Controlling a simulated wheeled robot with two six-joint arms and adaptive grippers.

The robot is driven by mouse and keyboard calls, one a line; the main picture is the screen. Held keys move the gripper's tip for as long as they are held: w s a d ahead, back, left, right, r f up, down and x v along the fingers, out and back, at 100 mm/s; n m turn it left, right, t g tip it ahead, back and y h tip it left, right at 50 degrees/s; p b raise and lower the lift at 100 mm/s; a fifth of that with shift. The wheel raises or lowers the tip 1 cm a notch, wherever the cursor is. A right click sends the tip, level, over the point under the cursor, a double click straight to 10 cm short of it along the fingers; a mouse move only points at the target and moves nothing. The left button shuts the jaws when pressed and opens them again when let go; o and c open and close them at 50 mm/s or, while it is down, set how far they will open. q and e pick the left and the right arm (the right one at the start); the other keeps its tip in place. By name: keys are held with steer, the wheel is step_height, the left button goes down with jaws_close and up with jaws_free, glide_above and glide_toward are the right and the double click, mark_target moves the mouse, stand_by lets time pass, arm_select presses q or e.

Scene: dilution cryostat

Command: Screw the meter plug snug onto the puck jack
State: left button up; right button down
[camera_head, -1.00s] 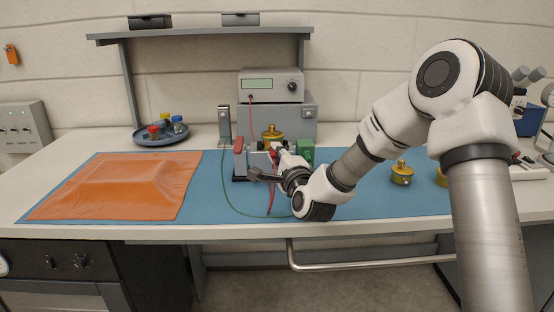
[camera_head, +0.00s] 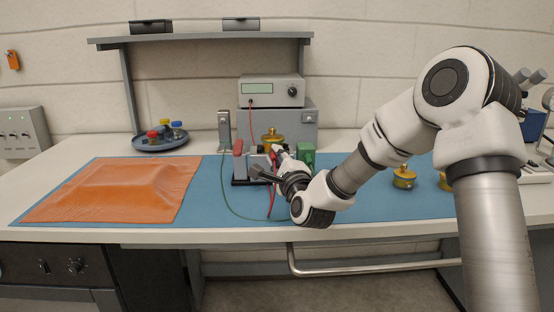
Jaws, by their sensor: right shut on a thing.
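My right gripper (camera_head: 268,162) reaches in from the right to the fixture (camera_head: 240,168) in the middle of the bench. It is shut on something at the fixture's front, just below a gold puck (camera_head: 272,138). The held thing is mostly hidden by the fingers and too small to make out; I take it to be the meter plug. The puck jack is hidden behind the gripper. A meter (camera_head: 257,89) with a green display stands behind, and a red lead (camera_head: 251,125) runs down from it. My left gripper is not in view.
A red block (camera_head: 238,148) and a green block (camera_head: 306,155) flank the fixture closely. An orange cloth (camera_head: 115,190) covers the mat's left part. A tray (camera_head: 140,146) with coloured-capped items stands behind it.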

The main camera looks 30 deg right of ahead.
steer(key=shift+r+m+t+h+b, duration=0.1)
steer(key=shift+m+t+h+b, duration=0.45)
steer(key=shift+m+b, duration=1.65)
steer(key=shift+m+h+b, duration=0.3)
steer(key=shift+h+b, duration=0.05)
steer(key=shift+b, duration=0.55)
steer(key=shift+r, duration=0.1)
steer(key=shift+w+m+b, duration=0.1)
steer(key=shift+m+b, duration=0.3)
steer(key=shift+b, duration=0.1)
steer(key=shift+f+m+h+b, duration=0.2)
steer(key=shift+m+h+b, duration=0.3)
steer(key=shift+m+b, duration=0.95)
steer(key=shift+a+m+h+b, duration=0.1)
steer(key=shift+m+h+b, duration=0.3)
steer(key=shift+m+b, duration=0.65)
steer(key=shift+r+g, duration=0.1)
steer(key=shift+g, duration=0.15)
